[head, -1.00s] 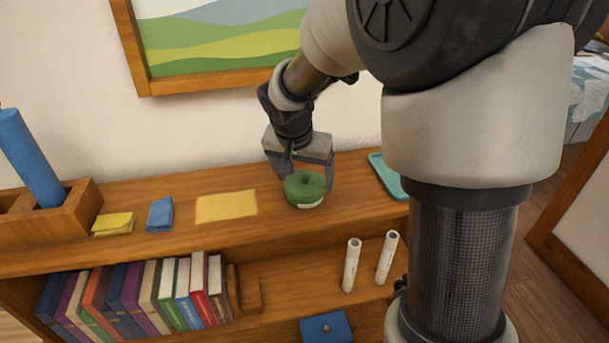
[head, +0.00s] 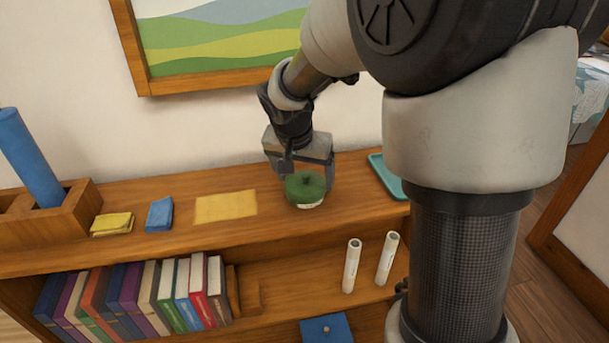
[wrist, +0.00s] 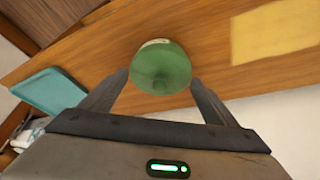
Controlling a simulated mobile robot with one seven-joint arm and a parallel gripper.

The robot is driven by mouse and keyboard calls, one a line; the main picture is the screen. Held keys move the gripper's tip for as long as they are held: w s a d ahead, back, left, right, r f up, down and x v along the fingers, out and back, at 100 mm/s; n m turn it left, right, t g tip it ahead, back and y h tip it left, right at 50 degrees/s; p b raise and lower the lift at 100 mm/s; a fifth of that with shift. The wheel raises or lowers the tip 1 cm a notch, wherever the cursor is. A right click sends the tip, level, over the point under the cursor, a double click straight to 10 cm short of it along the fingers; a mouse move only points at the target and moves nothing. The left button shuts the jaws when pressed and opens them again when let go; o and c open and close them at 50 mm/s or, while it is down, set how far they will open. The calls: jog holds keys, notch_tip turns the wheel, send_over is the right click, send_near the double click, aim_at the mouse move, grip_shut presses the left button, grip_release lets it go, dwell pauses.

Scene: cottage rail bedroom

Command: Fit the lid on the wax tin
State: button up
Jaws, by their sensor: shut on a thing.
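The green round lid (head: 304,184) is between the fingers of my gripper (head: 309,180), which is shut on it. The wax tin (head: 311,205) is directly under the lid on the shelf top, and only a strip of its pale label shows. In the wrist view, the lid (wrist: 160,70) fills the space between the fingertips of my gripper (wrist: 159,80) and hides most of the tin; a pale bit of label (wrist: 154,43) shows at its far edge. I cannot tell whether the lid is fully seated or level.
A teal tray (head: 386,176) lies to the right, and a yellow sheet (head: 226,206) to the left. Farther left are a blue cloth (head: 160,214), a yellow cloth (head: 112,224) and a wooden box (head: 75,212). Books and two white tubes stand on the shelf below.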

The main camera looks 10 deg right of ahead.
jog(key=shift+f+b, duration=0.45)
jog(key=shift+b, duration=0.35)
dwell(0.7)
jog(key=o, duration=1)
jog(key=p+v, duration=0.2)
jog(key=v, duration=1.5)
jog(key=shift+r, duration=0.2)
jog(key=s+d+f+n+t+y+p, duration=0.1)
jog(key=s+d+n, duration=0.15)
jog(key=s, duration=0.65)
jog(key=s+d+f+n+t+y, duration=0.15)
jog(key=s+n, duration=0.25)
jog(key=s, duration=0.6)
jog(key=shift+m+g, duration=0.25)
jog(key=shift+g, duration=0.2)
jog(key=r+p, duration=0.5)
jog(key=p, duration=0.1)
jog(key=r+p, duration=0.5)
jog(key=r, duration=0.1)
jog(key=shift+w+a+r+p, duration=0.1)
jog(key=shift+w+a+p, duration=0.1)
jog(key=shift+p, duration=0.2)
